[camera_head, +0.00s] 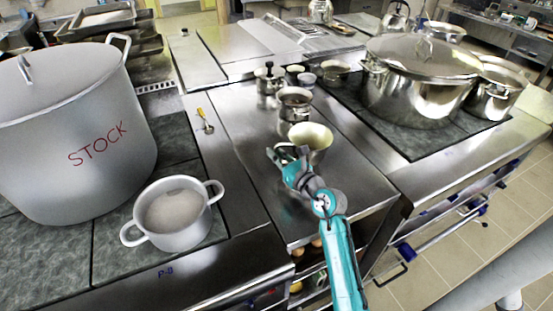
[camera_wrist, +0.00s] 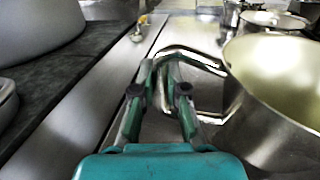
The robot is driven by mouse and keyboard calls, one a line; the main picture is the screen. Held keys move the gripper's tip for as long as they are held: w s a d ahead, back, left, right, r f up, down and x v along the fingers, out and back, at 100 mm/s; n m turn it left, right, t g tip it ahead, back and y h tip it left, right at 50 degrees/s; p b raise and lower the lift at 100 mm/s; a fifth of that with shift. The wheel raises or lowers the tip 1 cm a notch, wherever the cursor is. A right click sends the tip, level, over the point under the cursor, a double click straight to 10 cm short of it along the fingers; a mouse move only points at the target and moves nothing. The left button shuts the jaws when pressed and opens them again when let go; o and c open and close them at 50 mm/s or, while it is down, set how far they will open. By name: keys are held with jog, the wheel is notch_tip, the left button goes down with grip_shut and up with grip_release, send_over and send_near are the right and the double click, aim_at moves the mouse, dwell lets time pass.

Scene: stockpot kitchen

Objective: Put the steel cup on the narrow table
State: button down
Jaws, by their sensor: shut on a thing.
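The steel cup (camera_head: 313,138) has a pale inside and is over the narrow steel table (camera_head: 243,135) between the two stoves. My gripper (camera_head: 281,154) is on the cup's left side. In the wrist view the cup (camera_wrist: 268,118) fills the right side, upright. Its loop handle (camera_wrist: 195,52) passes by the fingertips, and my gripper (camera_wrist: 172,78) is shut on it. The cup's base is partly hidden by my gripper and arm, so I cannot tell whether it touches the table.
A small pot (camera_head: 294,102) and several little containers stand behind the cup. A big stockpot (camera_head: 80,130) and a small white pot (camera_head: 172,214) stand on the left stove. A large steel pot (camera_head: 415,85) stands on the right stove. The table's front part is clear.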

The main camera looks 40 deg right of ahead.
jog(key=shift+f, duration=1.35)
jog(key=c, duration=1.2)
grip_release()
